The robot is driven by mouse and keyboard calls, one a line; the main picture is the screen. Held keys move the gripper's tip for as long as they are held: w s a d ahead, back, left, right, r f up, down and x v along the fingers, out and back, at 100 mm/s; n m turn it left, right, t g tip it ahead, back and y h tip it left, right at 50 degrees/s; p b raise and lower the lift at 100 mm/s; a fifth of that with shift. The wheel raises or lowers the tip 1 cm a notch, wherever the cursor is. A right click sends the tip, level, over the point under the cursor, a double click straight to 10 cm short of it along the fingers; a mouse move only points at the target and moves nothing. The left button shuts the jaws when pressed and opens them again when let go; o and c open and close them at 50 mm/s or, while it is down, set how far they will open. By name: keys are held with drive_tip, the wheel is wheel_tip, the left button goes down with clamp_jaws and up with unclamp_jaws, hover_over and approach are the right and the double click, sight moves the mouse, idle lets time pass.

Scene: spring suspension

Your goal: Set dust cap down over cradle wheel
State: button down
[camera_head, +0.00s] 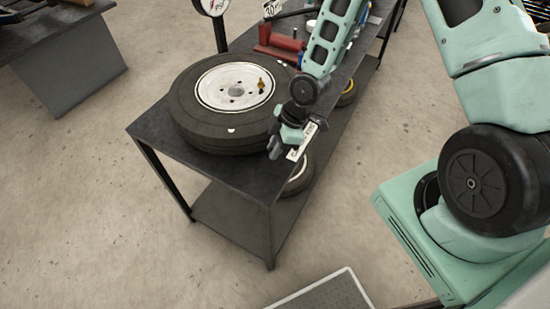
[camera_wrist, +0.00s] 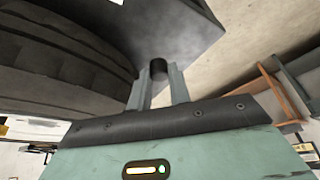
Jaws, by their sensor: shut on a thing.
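A large wheel with a black tyre (camera_head: 190,128) and a white rim (camera_head: 212,92) lies flat on the dark bench. Its grey hub centre (camera_head: 236,90) faces up, with a small brass-coloured piece (camera_head: 261,86) on the rim beside it. My gripper (camera_head: 275,147) is low by the tyre's near right side, off the rim. In the wrist view my gripper (camera_wrist: 157,85) is shut on a small dark cylinder (camera_wrist: 157,67), which looks like the dust cap. Its lower part is hidden between the fingers. The tyre (camera_wrist: 55,65) fills the left of that view.
The dark bench (camera_head: 165,128) has a free near corner. A gauge (camera_head: 213,6) on a post and a red block (camera_head: 277,45) stand behind the wheel. Another wheel (camera_head: 298,176) sits on the lower shelf. A grey cabinet (camera_head: 70,70) is at the left.

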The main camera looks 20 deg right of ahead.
wheel_tip(320, 180, up, 3)
drive_tip(key=shift+r, duration=0.1)
wheel_tip(320, 180, up, 3)
drive_tip(key=p, duration=0.2)
drive_tip(key=shift+p, duration=0.3)
